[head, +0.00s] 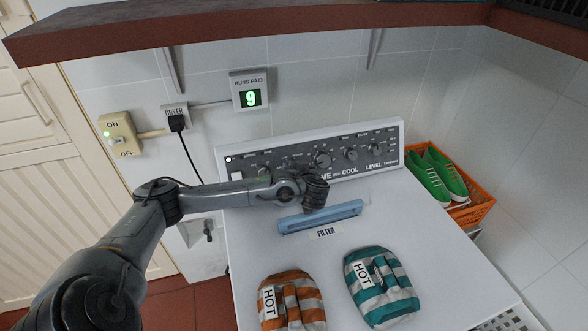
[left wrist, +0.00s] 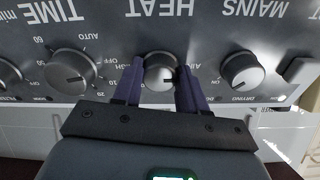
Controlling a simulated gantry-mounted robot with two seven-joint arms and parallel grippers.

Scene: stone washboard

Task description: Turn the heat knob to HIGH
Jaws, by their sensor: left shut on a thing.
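The heat knob (left wrist: 160,72) is a round grey dial under the upside-down word HEAT in the left wrist view. My left gripper (left wrist: 161,78) has one dark purple finger on each side of it and is shut on it. The knob's pointer setting is hard to read. Small lettering by the left finger is partly covered, so I cannot read it in full. In the head view my left gripper (head: 292,172) is at the control panel (head: 364,150), and my wrist hides the HEAT label. My right gripper is not in view.
A time knob (left wrist: 70,72) and a drying knob (left wrist: 242,74) flank it closely. On the white dryer top lie a blue filter handle (head: 320,216), an orange-striped mitt (head: 291,303) and a teal-striped mitt (head: 381,287). Green shoes (head: 436,178) sit in an orange crate (head: 478,210) at right.

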